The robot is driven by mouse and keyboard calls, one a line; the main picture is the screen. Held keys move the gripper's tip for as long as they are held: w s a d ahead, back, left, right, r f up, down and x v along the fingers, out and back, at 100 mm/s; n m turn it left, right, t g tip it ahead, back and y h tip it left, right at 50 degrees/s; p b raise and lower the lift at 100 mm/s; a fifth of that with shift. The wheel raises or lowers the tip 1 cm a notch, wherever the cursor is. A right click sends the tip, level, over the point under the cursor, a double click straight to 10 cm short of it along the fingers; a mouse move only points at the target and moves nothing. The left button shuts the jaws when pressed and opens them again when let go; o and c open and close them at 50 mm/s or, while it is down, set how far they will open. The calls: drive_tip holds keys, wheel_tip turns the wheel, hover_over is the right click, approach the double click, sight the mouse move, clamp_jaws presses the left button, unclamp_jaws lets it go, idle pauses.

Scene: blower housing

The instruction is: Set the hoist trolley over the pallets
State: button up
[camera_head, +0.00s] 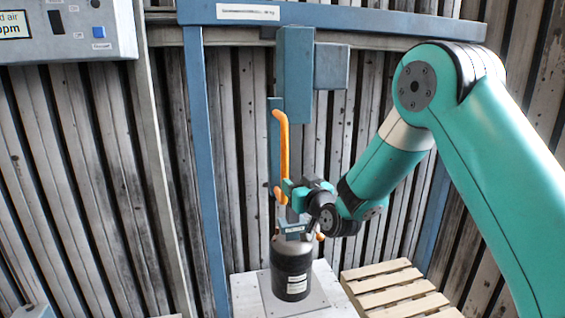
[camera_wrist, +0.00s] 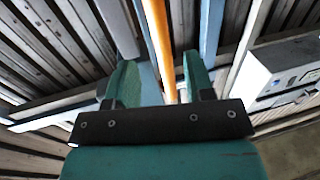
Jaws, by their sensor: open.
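The hoist trolley (camera_head: 295,75) is a blue-grey box under the blue overhead beam (camera_head: 330,18). An orange upright handle (camera_head: 283,140) is fixed to its lower bar. The pallets (camera_head: 400,288) are pale slatted wood, low at the right of the trolley. My gripper (camera_head: 290,192) is at the lower part of the handle. In the wrist view, my gripper (camera_wrist: 158,78) is open, with the orange handle (camera_wrist: 160,45) between its green fingers. Whether a finger touches the handle I cannot tell.
A dark cylinder (camera_head: 291,270) with a label stands on a pale block (camera_head: 245,295) below the trolley, left of the pallets. A blue post (camera_head: 208,170) stands to the left. A grey control box (camera_head: 65,30) is at upper left; it also shows in the wrist view (camera_wrist: 280,72).

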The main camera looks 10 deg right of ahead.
sight(287, 176)
drive_tip(key=w+p, duration=0.1)
drive_tip(key=w, duration=0.2)
drive_tip(key=w+a+p, duration=0.1)
drive_tip(key=w, duration=0.2)
drive_tip(key=w+p, duration=0.1)
drive_tip(key=w, duration=0.2)
drive_tip(key=shift+a, duration=0.4)
clamp_jaws()
